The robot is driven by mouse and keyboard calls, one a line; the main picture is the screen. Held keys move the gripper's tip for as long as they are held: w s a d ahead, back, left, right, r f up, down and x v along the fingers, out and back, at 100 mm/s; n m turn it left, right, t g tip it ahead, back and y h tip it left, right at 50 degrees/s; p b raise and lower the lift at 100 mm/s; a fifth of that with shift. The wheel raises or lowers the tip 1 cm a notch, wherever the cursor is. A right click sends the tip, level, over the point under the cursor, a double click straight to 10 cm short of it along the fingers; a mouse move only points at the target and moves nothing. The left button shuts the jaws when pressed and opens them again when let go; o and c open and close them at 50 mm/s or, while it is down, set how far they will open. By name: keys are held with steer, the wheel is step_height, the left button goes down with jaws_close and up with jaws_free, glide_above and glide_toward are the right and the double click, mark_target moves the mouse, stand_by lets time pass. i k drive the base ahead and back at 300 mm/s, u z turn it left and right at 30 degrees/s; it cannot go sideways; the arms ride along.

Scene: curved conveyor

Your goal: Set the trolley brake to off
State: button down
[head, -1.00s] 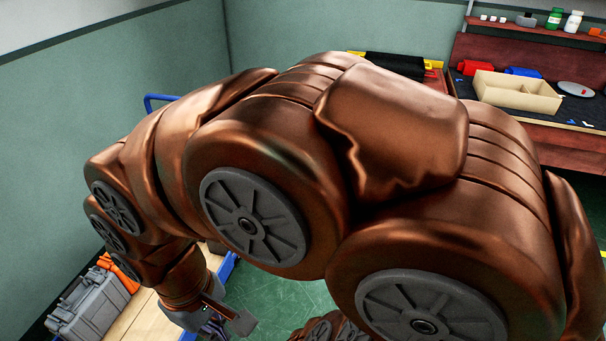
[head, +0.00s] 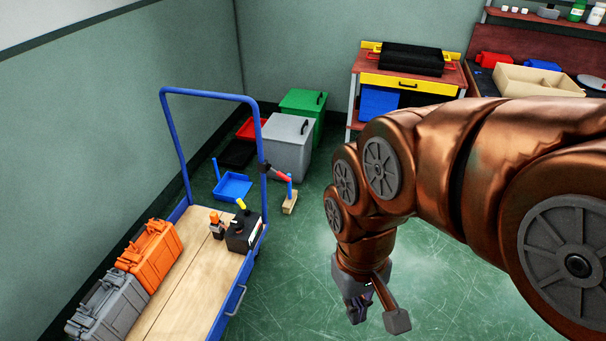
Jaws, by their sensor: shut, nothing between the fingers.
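The trolley (head: 190,270) stands at the left, with a wooden deck, blue frame and tall blue push handle (head: 211,93). A black box (head: 243,236) with a yellow-tipped lever (head: 241,204) sits at the deck's far right corner. A dark clamp-like part with a red lever (head: 275,172) shows by the right handle post. I cannot tell which of these is the brake, nor its setting. My gripper (head: 357,309) points down over the floor, right of the trolley and apart from it. It is shut and empty.
An orange case (head: 150,257) and a grey case (head: 107,306) lie on the deck's left side. A grey bin (head: 288,146) and a green bin (head: 305,103) stand behind the trolley. A workbench (head: 408,82) is at the back. Green floor (head: 285,275) between trolley and gripper is clear.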

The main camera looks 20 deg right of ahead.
mark_target(284, 177)
steer(key=z, duration=0.75)
steer(key=i, duration=0.15)
steer(key=u, duration=0.55)
steer(key=k, duration=0.5)
steer(key=z, duration=0.3)
steer(key=i, duration=1.45)
steer(key=u, duration=0.45)
